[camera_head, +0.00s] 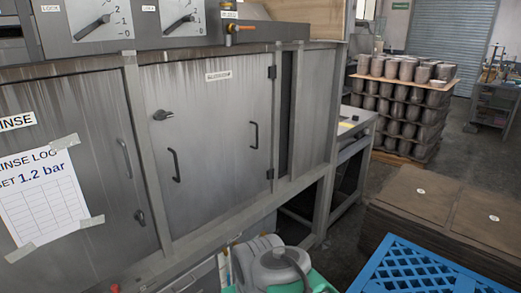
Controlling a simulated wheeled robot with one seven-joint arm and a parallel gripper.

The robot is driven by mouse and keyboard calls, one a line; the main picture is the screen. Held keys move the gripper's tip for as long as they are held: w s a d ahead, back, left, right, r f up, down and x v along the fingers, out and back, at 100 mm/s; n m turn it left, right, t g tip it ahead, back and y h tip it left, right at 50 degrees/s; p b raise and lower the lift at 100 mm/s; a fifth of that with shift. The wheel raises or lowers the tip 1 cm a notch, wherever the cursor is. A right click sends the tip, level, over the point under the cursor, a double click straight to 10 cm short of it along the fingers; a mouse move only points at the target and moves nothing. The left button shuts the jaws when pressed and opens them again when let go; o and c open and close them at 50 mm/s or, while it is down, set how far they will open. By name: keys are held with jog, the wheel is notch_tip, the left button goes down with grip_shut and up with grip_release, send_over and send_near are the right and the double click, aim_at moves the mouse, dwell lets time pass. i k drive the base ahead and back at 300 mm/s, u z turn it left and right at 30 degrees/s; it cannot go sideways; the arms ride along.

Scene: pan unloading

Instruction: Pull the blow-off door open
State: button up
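The middle grey steel door (212,135) is shut flush in the cabinet front. Its small white label (218,76) is too small to read surely; it may be the blow-off door. It has a dark bar handle (175,165) at left, another bar handle (253,135) at right, and a turn latch (162,115) at upper left. Dark hinges (271,73) sit on its right edge. The left door (75,140), labelled with "INSE" visible, is also shut, with its own handle (124,158) and latch (140,217). My gripper cannot be made out.
A pale rounded shape with green parts at the bottom centre may be my own arm and base. A blue plastic crate (430,268) and brown stacked sheets (445,215) stand at right. A loaded pallet stack (400,105) stands behind. Grey floor (350,240) shows between cabinet and sheets.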

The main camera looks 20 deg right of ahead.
aim_at(213, 155)
jog(key=z, duration=0.3)
jog(key=i, duration=0.5)
jog(key=k, duration=1.75)
jog(key=z, duration=0.25)
jog(key=i, duration=0.8)
jog(key=u, duration=0.45)
jog(key=i, duration=0.8)
jog(key=u, duration=0.75)
